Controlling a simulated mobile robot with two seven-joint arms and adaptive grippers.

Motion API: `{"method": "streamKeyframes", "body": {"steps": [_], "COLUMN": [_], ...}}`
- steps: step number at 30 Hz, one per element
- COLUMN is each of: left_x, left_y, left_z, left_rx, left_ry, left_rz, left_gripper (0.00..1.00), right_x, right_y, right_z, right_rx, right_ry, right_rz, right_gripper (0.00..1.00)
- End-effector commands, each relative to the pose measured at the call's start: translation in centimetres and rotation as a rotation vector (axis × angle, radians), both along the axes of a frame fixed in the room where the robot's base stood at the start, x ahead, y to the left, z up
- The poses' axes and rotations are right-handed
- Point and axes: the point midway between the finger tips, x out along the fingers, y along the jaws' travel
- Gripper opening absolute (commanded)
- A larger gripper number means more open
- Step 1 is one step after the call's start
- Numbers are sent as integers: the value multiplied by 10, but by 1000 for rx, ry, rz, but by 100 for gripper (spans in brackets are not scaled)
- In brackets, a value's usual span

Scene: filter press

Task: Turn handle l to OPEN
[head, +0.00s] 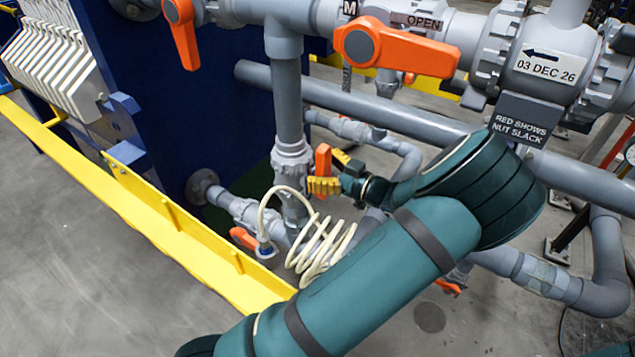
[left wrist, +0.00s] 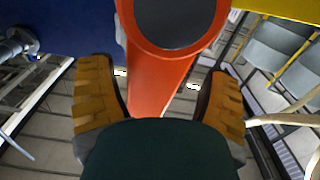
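An orange lever handle (head: 322,160) sits on the grey vertical pipe in the middle of the head view. My left gripper (head: 333,173) is at this handle, with its yellow fingers on either side of it. In the left wrist view the orange handle (left wrist: 160,80) runs between the two fingers, and its round grey hub shows at the top. The fingers of my left gripper (left wrist: 160,108) are spread, with narrow gaps seeming to show beside the handle. No label reading "l" is legible on it. My right gripper is not in view.
Other orange handles are at upper left (head: 182,32), on the large valve (head: 396,48) beside an OPEN label (head: 424,22), and low down (head: 243,238). A coiled cream hose (head: 322,246) hangs close below my gripper. A yellow rail (head: 180,232) and grey pipe (head: 380,118) border the space.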

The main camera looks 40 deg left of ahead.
Motion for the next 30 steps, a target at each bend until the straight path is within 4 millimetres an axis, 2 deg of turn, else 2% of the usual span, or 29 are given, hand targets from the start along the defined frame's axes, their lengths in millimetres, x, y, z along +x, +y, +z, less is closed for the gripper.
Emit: {"method": "streamKeyframes", "body": {"steps": [5, 19, 23, 30], "left_x": [1, 5, 5, 5], "left_y": [-5, -64, -71, -71], "left_z": [0, 0, 0, 0], "left_rx": [-1, -1, -1, -1], "left_ry": [0, 0, 0, 1], "left_rz": [-4, -6, -5, -4], "left_gripper": [78, 78, 78, 78], "right_x": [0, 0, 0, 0], "right_y": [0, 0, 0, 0], "right_z": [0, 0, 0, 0], "right_rx": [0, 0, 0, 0], "right_ry": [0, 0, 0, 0], "right_rz": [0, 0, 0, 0], "right_gripper": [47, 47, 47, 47]}}
